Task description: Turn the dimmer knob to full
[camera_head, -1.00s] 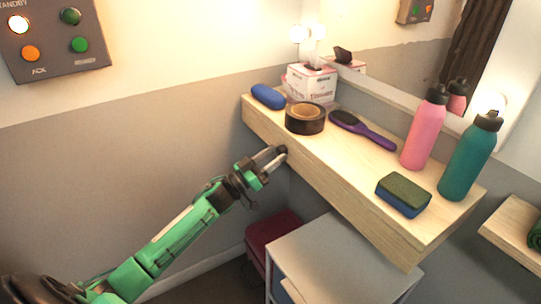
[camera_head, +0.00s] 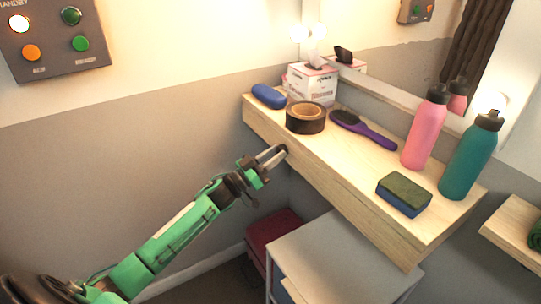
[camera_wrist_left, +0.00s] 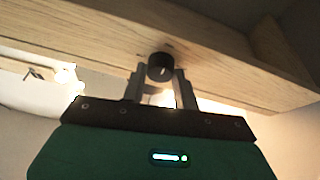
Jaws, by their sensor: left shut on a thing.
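The dimmer knob (camera_wrist_left: 160,66) is small, round and black, on the front face of the wooden shelf. A short pale mark shows on its face in the left wrist view. My left gripper (camera_wrist_left: 160,76) has its two fingers on either side of the knob, shut on it. In the head view my left gripper (camera_head: 273,156) reaches up from the lower left to the shelf front, and its fingers mostly hide the knob (camera_head: 283,148). My right gripper is not in view.
The shelf (camera_head: 330,185) holds a blue case (camera_head: 268,96), tissue box (camera_head: 312,86), tape roll (camera_head: 305,127), purple brush (camera_head: 362,130), sponge (camera_head: 403,203), pink bottle (camera_head: 425,135) and teal bottle (camera_head: 470,160). A white cabinet (camera_head: 335,255) stands below. A mirror and lit bulbs are behind.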

